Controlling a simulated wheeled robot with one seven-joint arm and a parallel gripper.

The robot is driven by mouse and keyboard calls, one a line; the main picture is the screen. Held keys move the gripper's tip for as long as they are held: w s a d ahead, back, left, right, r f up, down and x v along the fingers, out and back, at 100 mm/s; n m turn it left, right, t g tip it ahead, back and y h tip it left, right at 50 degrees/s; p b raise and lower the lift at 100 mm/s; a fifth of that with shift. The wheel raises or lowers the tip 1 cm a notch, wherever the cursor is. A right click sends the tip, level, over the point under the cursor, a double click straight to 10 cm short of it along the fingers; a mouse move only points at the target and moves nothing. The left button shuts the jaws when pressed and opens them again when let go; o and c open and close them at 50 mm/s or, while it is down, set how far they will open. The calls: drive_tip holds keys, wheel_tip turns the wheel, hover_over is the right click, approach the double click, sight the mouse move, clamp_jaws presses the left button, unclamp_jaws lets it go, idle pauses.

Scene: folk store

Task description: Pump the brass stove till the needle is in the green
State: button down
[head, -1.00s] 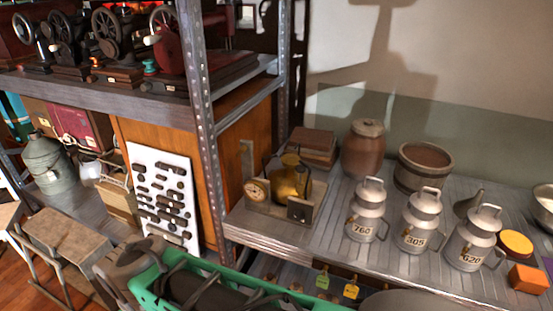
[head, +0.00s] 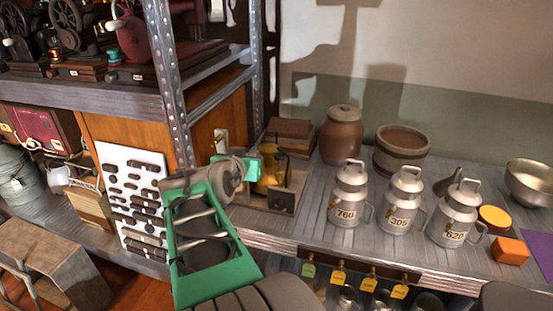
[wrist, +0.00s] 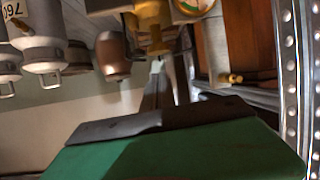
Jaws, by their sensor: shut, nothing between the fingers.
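The brass stove (head: 268,168) stands in a wooden tray (head: 262,201) on the shelf's left end; its upper part shows at the top of the wrist view (wrist: 152,28). A round gauge (wrist: 196,5) with a green patch is cut off by that view's top edge, and I cannot read its needle. In the head view my arm hides the gauge. My gripper (head: 246,169) is shut and empty, at the tray's left side, close to the stove. Its narrow fingers (wrist: 160,75) point toward the stove; I cannot tell whether they touch anything. A small brass knob (wrist: 230,78) shows right of them.
Milk cans numbered 760 (head: 347,197), 305 (head: 400,203) and 620 (head: 456,214) stand to the right. Tags (head: 338,273) hang from the shelf's front.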

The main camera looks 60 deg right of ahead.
drive_tip(key=shift+m+g+h, duration=0.6)
drive_tip(key=s+d+r, duration=0.2)
drive_tip(key=s, duration=0.1)
drive_tip(key=shift+d, duration=0.3)
hover_over(280, 150)
drive_tip(key=a, duration=0.3)
wheel_tip(280, 150, down, 3)
drive_tip(key=f, duration=0.3)
drive_tip(key=shift+s+a+f, duration=0.2)
drive_tip(key=shift+a+f, duration=0.1)
drive_tip(key=shift+f, duration=0.1)
drive_tip(key=shift+f, duration=0.1)
